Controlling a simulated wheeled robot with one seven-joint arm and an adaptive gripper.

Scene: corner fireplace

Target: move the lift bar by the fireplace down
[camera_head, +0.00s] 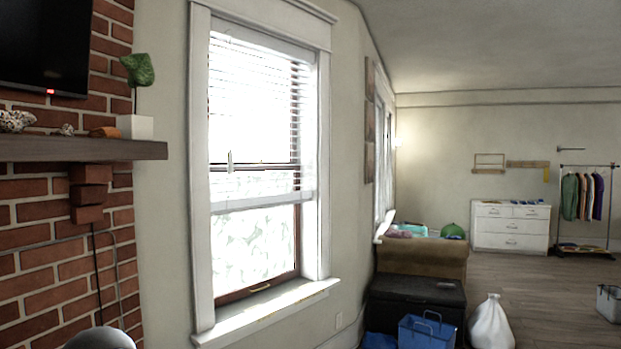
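A tall white-framed window (200,160) stands just right of the brick fireplace (45,265). A white slatted blind (255,110) covers its upper part, and its pale bottom bar (262,202) hangs a little below mid-window. Below it is a bright lower pane (252,252). A small light-coloured handle (260,288) sits on the brown bottom rail of the sash. I cannot tell for sure which of these two is the lift bar. My gripper is not in view. A grey rounded shape at the bottom left edge may be part of my arm.
A wooden mantel (80,149) with a potted plant (137,125) juts out left of the window. The white sill (265,312) sticks out below it. A black chest (415,300), blue basket (427,332) and white bag (491,325) stand right. Floor beyond is largely clear.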

